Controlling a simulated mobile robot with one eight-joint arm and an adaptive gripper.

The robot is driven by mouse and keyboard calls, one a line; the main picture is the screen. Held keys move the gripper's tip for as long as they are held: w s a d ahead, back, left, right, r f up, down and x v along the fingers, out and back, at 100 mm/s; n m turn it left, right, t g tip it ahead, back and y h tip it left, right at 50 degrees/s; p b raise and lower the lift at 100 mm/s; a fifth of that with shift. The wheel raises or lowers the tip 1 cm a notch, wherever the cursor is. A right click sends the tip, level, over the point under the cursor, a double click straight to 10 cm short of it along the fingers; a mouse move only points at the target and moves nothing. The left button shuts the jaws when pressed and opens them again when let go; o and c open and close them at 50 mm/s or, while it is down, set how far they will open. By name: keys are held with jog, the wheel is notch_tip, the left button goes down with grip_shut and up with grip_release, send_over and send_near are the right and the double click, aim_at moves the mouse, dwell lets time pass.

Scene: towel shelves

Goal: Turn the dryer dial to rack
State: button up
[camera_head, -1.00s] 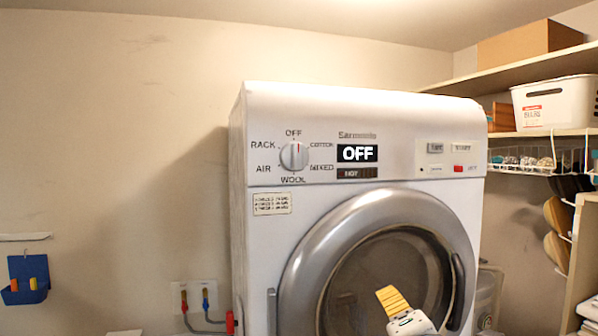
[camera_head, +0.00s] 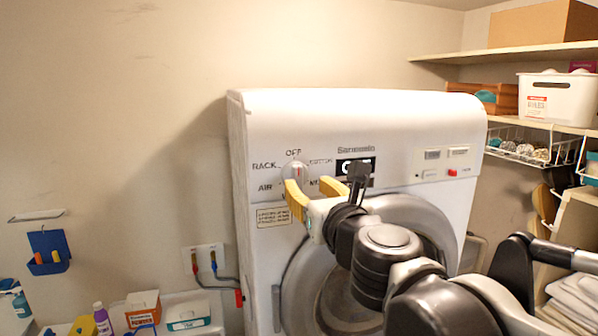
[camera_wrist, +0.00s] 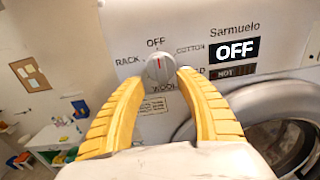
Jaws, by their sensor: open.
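The dryer (camera_head: 290,115) is white, with a round white dial (camera_head: 297,172) at the left of its control panel. In the wrist view the dial (camera_wrist: 158,69) has its red mark pointing up at OFF, and the display (camera_wrist: 238,49) reads OFF. RACK is printed to the upper left of the dial, COTTON to the upper right, WOOL below. My gripper (camera_wrist: 158,82) has yellow ridged fingers, spread open with nothing between them. The fingertips are just below and either side of the dial. In the head view my gripper (camera_head: 322,190) partly covers the lower labels and display.
A round dryer door (camera_head: 400,210) lies below the panel, partly behind my arm. Shelves with a white bin (camera_head: 557,98) stand at right. Boxes and bottles (camera_head: 143,308) sit at lower left.

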aim_at(299, 177)
jog(key=p+x, duration=0.1)
jog(key=x, duration=0.5)
jog(key=shift+w+f, duration=0.1)
jog(key=shift+w, duration=0.2)
jog(key=shift+s, duration=0.1)
grip_shut()
